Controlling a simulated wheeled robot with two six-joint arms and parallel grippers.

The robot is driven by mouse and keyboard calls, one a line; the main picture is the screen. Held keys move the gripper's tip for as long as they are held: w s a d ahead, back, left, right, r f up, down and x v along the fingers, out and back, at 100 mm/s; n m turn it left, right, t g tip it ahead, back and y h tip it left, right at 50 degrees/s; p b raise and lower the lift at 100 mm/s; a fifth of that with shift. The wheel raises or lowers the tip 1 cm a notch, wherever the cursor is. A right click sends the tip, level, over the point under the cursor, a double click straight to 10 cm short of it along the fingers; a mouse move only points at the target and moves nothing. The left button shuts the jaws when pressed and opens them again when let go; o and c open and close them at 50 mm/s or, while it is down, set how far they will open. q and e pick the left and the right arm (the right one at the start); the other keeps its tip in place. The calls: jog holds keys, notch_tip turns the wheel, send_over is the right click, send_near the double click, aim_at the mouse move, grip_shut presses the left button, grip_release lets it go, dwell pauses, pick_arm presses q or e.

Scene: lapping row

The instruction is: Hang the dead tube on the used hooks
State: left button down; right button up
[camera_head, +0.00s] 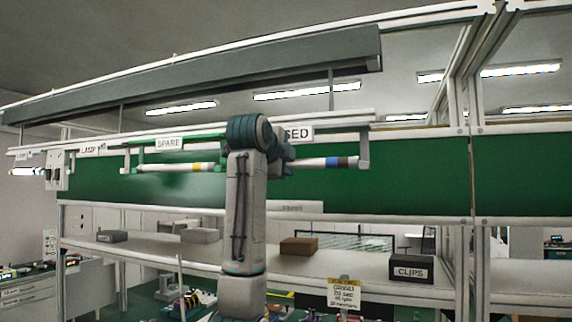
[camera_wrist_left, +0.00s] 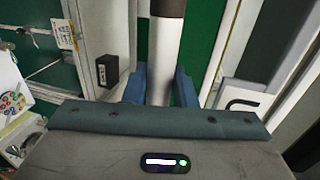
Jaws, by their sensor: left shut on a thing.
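A white tube with a blue and a dark brown band (camera_head: 310,163) is level below the USED sign (camera_head: 298,133), partly hidden by my left arm. Its right end is at the grey used hook (camera_head: 363,152); I cannot tell whether it rests in it. The other used hook is hidden behind my arm. My left gripper (camera_wrist_left: 160,88) is shut on the white tube (camera_wrist_left: 164,55), whose dark band shows at the top of the left wrist view. In the head view the jaws are hidden behind my wrist. My right gripper is not in view.
A tube with a yellow band (camera_head: 180,167) is on green hooks under the SPARE sign (camera_head: 169,144). A green panel (camera_head: 415,170) is behind. The shelf below holds a brown box (camera_head: 299,247) and a black CLIPS box (camera_head: 411,268). A long grey lamp housing (camera_head: 200,80) runs overhead.

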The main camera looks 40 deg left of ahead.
pick_arm(q)
jog(key=c, duration=1.1)
grip_release()
jog(key=shift+s, duration=0.3)
jog(key=b+v, duration=0.5)
jog(key=v, duration=0.5)
jog(key=shift+s+b, duration=0.15)
jog(key=shift+b, duration=0.25)
jog(key=shift+r, duration=0.1)
